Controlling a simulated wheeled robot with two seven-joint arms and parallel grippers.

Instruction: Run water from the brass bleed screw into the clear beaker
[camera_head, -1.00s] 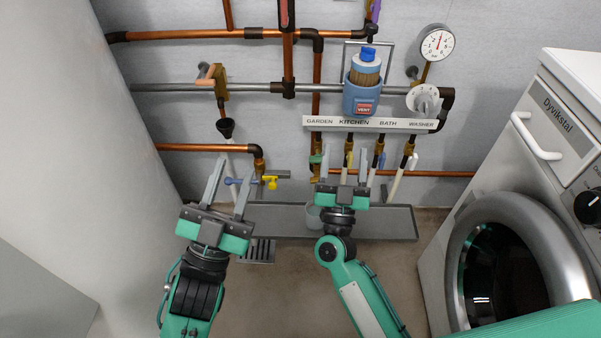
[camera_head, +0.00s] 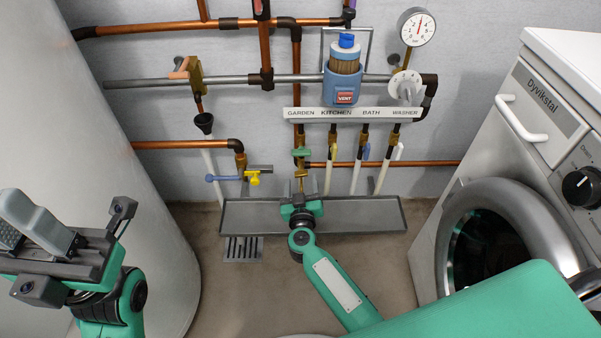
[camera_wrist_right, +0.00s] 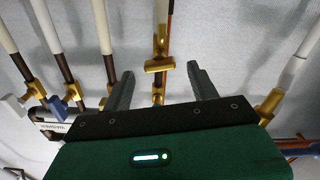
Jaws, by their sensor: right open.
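The small brass screw with a crossbar (camera_head: 301,173) is below the green-handled valve under GARDEN. It also shows in the right wrist view (camera_wrist_right: 160,65), ahead of and between the two fingers. My right gripper (camera_head: 300,197) is low in front of it, over the tray's rear left part; in its wrist view the gripper (camera_wrist_right: 160,78) is open, with nothing held. My left gripper (camera_head: 35,225) is far left, well away from the pipes; its finger gap is unclear. The clear beaker cannot be made out now; my right gripper and arm cover part of the tray.
A long grey tray (camera_head: 365,215) lies along the wall, with a floor grate (camera_head: 243,249) at its left. Yellow (camera_head: 252,178) and blue (camera_head: 222,178) levers stick out left of the screw. Several white pipes hang to its right. The washer (camera_head: 500,215) stands at right.

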